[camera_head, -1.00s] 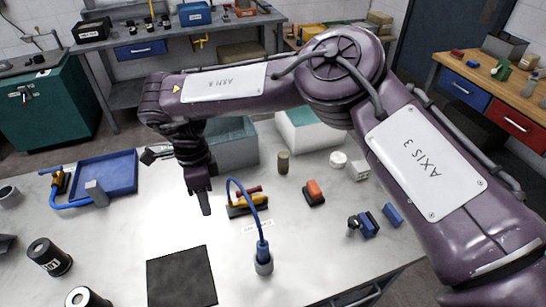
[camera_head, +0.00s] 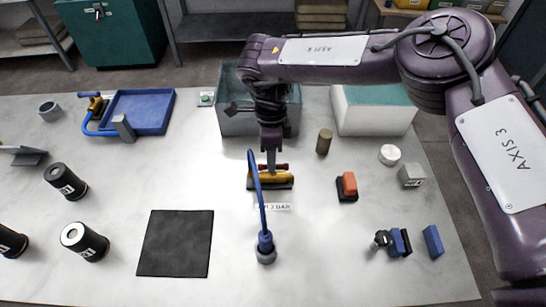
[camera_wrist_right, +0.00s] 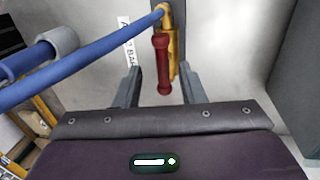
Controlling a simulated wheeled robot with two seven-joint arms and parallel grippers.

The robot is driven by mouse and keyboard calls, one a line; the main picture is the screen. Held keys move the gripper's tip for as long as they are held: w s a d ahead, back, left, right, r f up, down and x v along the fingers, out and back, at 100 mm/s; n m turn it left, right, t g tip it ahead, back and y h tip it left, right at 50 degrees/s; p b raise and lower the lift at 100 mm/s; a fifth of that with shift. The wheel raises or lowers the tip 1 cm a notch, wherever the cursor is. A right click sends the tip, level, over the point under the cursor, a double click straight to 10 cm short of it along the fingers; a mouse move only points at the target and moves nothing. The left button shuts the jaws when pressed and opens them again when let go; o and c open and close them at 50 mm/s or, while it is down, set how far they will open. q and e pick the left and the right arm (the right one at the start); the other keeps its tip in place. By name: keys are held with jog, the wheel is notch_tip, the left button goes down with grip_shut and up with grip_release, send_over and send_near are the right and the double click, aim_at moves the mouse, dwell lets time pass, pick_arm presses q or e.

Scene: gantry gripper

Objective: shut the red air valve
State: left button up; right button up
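The air valve has a yellow body (camera_head: 268,178) on a dark base plate, with a red lever (camera_head: 284,167) lying along it. In the right wrist view the red lever (camera_wrist_right: 163,65) runs roughly parallel to the yellow body (camera_wrist_right: 172,40). A blue hose (camera_head: 258,195) arches from the valve to a grey fitting. My right gripper (camera_head: 271,160) points down at the valve and partly covers it. In its wrist view the fingers (camera_wrist_right: 160,75) stand apart, with the lever seen between them; I cannot tell whether they touch it. My left gripper is not in view.
A printed label (camera_head: 272,206) lies in front of the valve. A grey bin (camera_head: 235,123) stands behind it and a brown cylinder (camera_head: 324,142) to its right. An orange-topped block (camera_head: 347,186) is farther right. A black mat (camera_head: 176,243) lies front left.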

jog(key=shift+d+f+p, duration=0.2)
jog(key=shift+f+p, duration=0.1)
jog(key=shift+f, duration=1.15)
jog(key=shift+s, duration=0.1)
jog(key=shift+a, duration=0.1)
jog(key=shift+c, duration=0.7)
grip_shut()
